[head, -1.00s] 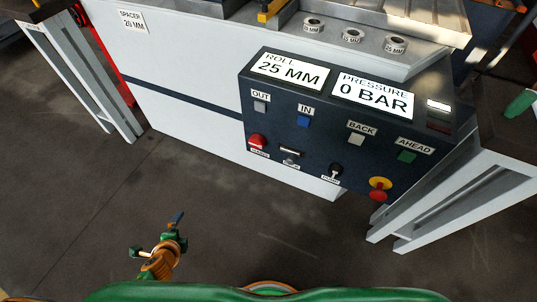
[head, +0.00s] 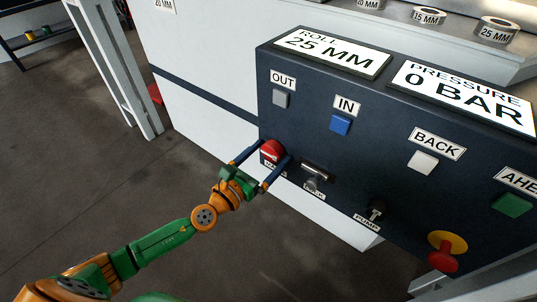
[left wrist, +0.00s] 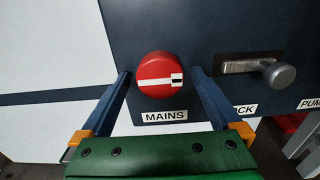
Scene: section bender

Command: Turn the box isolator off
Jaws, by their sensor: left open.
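The box isolator appears to be the red round knob (head: 272,149) over a label reading MAINS, at the lower left of the dark control box (head: 310,135). In the left wrist view the knob (left wrist: 158,72) has a white bar lying nearly level, with a black mark at its right end. My left gripper (head: 262,161) is open, with one blue finger on each side of the knob. In the left wrist view its fingers (left wrist: 160,76) stand apart from the knob's sides; I cannot tell the depth between them. My right gripper is not in view.
A lock handle (head: 316,178) sits just right of the knob, close to the right finger. Further right are the pump switch (head: 376,211) and a red stop button on yellow (head: 445,253). Coloured push buttons sit above.

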